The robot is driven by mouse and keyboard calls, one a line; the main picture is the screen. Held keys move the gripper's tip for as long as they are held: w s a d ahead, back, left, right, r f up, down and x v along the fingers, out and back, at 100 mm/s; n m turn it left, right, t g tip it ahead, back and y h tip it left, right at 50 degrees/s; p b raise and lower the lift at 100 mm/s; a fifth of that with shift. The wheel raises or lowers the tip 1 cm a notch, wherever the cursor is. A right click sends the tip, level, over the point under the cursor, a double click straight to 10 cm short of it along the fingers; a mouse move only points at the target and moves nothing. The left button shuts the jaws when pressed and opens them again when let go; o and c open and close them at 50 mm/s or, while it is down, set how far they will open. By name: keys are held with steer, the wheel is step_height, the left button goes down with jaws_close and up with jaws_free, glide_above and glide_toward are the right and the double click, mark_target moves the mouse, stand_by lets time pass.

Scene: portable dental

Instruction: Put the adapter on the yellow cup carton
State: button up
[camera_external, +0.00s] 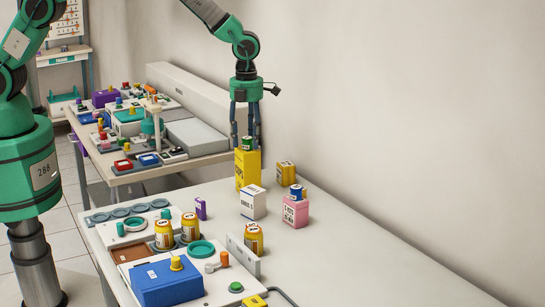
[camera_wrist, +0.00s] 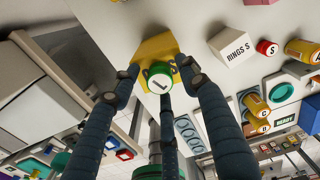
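The yellow cup carton (camera_external: 247,171) stands upright at the far end of the near table. A small green cylinder with a white marked top, which I take for the adapter (camera_external: 247,143), sits upright on the carton's top. In the wrist view the adapter (camera_wrist: 158,82) shows in front of the yellow carton (camera_wrist: 152,48). My gripper (camera_external: 246,137) points straight down over it, with its fingers spread around the adapter. In the wrist view the gripper (camera_wrist: 158,75) has gaps between its fingertips and the adapter. The adapter's underside is hidden.
Yellow jars (camera_external: 164,235) and a blue box (camera_external: 167,281) are nearer. The table's right side (camera_external: 370,260) is clear.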

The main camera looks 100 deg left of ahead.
mark_target(247, 137)
step_height(247, 137, up, 12)
steer(key=shift+r+p, duration=0.15)
steer(key=shift+p, duration=0.3)
stand_by(0.4)
stand_by(0.9)
